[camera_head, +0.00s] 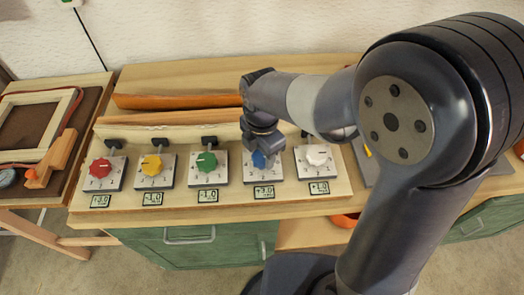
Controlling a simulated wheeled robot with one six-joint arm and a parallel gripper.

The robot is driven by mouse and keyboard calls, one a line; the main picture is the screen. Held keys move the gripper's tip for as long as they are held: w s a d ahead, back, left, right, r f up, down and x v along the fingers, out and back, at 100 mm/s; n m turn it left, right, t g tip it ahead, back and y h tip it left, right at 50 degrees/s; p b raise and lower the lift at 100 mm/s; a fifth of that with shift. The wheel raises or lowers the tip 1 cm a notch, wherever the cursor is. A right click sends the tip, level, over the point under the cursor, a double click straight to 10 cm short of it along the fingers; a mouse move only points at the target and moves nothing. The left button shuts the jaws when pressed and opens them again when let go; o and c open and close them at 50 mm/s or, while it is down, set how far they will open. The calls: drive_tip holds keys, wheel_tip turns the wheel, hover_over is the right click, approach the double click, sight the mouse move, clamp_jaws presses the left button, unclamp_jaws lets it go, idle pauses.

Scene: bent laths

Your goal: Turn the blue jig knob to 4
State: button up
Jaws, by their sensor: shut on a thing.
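The blue knob (259,160) sits on a pale square plate on the wooden board, fourth from the left in a row of coloured knobs. My gripper (262,152) is over it from above, shut on the blue knob, and covers much of it. The knob's pointer is hidden. The small display (264,192) below the blue knob appears to read +3.0.
Red (101,168), yellow (152,166) and green (206,162) knobs stand to the left, a white knob (316,155) close on the right, each with a display. Bent laths (180,101) lie behind. A wooden frame (37,125) lies on the left table.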

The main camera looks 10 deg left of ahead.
drive_tip(key=m, duration=0.4)
drive_tip(key=shift+m, duration=0.3)
drive_tip(key=m, duration=0.4)
drive_tip(key=shift+m, duration=0.3)
drive_tip(key=m, duration=0.4)
drive_tip(key=shift+m, duration=0.3)
drive_tip(key=m, duration=0.3)
drive_tip(key=shift+m, duration=0.3)
drive_tip(key=m, duration=0.3)
drive_tip(key=shift+m, duration=0.3)
drive_tip(key=m, duration=0.4)
drive_tip(key=shift+m+p, duration=0.3)
drive_tip(key=m, duration=0.4)
drive_tip(key=shift+m, duration=2)
